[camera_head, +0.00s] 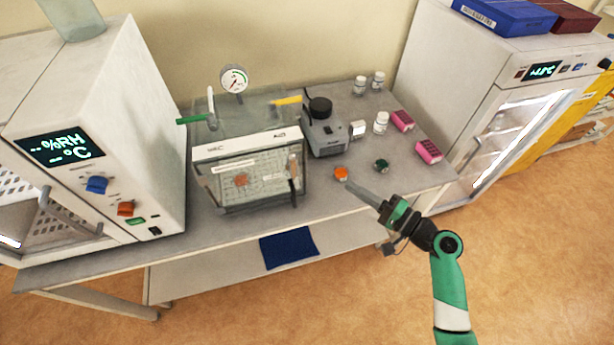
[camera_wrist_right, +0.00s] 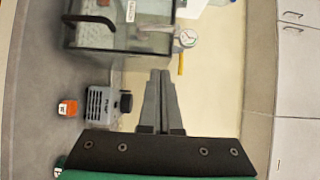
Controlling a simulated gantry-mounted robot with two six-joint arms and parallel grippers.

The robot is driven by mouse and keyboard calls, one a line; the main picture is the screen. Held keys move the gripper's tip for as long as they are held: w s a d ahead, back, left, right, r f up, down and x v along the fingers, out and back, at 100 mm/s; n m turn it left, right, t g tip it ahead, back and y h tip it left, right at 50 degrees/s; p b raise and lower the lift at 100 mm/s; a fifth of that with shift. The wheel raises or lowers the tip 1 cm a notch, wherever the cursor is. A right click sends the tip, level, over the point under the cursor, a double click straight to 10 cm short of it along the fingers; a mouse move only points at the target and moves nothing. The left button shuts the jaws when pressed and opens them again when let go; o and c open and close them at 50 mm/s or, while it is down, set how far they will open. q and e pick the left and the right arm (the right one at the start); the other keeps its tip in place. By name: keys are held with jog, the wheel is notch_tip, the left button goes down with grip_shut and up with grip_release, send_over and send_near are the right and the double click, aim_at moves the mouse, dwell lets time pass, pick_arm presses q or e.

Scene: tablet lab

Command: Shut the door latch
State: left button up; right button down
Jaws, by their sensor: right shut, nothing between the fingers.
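The door latch (camera_head: 293,174) is a dark upright handle at the right side of the clear front door of a glass-walled chamber (camera_head: 247,143). In the right wrist view a dark curved handle (camera_wrist_right: 88,20) shows on the chamber's door (camera_wrist_right: 78,40) at the top left. The door looks closed or nearly so; I cannot tell whether the latch is engaged. My right gripper (camera_head: 352,187) is shut and empty, at the bench's front edge, right of the latch and apart from it. Its fingers also show in the right wrist view (camera_wrist_right: 160,75). My left gripper is out of view.
A grey pump (camera_head: 325,137) stands right of the chamber. An orange-capped item (camera_head: 341,173) and a green-capped item (camera_head: 381,165) are near my right gripper. A pressure gauge (camera_head: 234,79), a green valve handle (camera_head: 190,120) and a yellow one (camera_head: 288,100) rise behind the door.

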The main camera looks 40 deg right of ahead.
jog(key=shift+d+r, duration=0.15)
jog(key=shift+w, duration=0.1)
send_near(291, 162)
jog(key=w+d+f, duration=0.2)
jog(key=w+d, duration=0.2)
jog(key=d, duration=0.1)
jog(key=shift+w+a+p, duration=0.3)
jog(key=shift+w+a, duration=0.35)
jog(key=shift+a, duration=0.15)
jog(key=shift+w+a+p, duration=0.3)
jog(key=shift+w+a, duration=0.35)
jog(key=shift+a, duration=0.2)
